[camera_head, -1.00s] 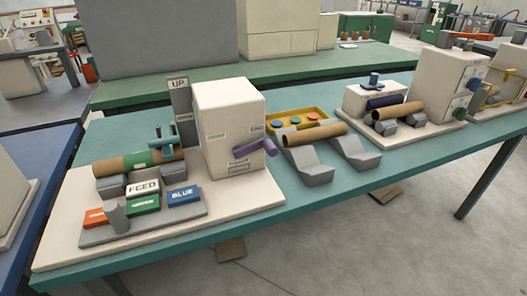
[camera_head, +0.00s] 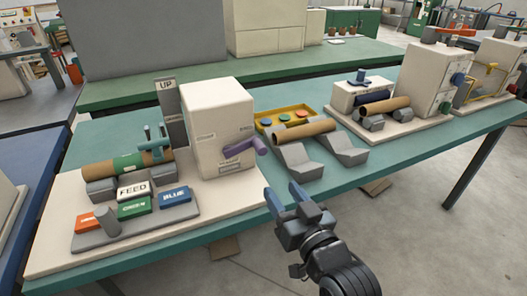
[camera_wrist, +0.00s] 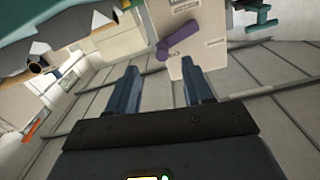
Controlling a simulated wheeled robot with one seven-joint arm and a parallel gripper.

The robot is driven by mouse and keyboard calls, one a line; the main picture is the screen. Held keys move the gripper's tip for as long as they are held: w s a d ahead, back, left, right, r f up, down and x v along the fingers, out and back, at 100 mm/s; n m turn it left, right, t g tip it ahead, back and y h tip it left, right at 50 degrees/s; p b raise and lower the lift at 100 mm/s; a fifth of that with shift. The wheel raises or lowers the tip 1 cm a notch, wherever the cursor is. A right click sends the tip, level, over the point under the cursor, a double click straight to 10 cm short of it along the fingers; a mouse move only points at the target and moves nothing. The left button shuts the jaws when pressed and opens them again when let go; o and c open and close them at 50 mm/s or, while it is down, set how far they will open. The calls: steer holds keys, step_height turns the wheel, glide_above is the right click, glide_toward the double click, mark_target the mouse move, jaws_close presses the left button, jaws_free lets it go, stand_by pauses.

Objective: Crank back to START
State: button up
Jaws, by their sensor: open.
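The winder's white housing (camera_head: 218,115) stands on a pale base plate at the left half of the table. A purple crank (camera_head: 240,148) sticks out of its right face, its knob toward the right; it also shows in the wrist view (camera_wrist: 179,41). The word END is near the crank; I cannot read START. My gripper (camera_head: 286,198) is open and empty, in front of the table's front edge, below and right of the crank and apart from it. Its two fingers show in the wrist view (camera_wrist: 157,88), with the crank beyond them.
A brown tube with a green band (camera_head: 127,164) lies on grey supports left of the housing. FEED (camera_head: 133,190), GREEN and BLUE (camera_head: 175,197) buttons sit in front of it. Grey chutes (camera_head: 298,160), a brown tube and a yellow tray (camera_head: 262,122) stand right of the crank.

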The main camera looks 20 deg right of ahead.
glide_toward(263, 153)
steer(key=w, duration=0.2)
steer(key=shift+w+p, duration=0.5)
steer(key=shift+w, duration=3.4)
steer(key=shift+c, duration=0.2)
jaws_close()
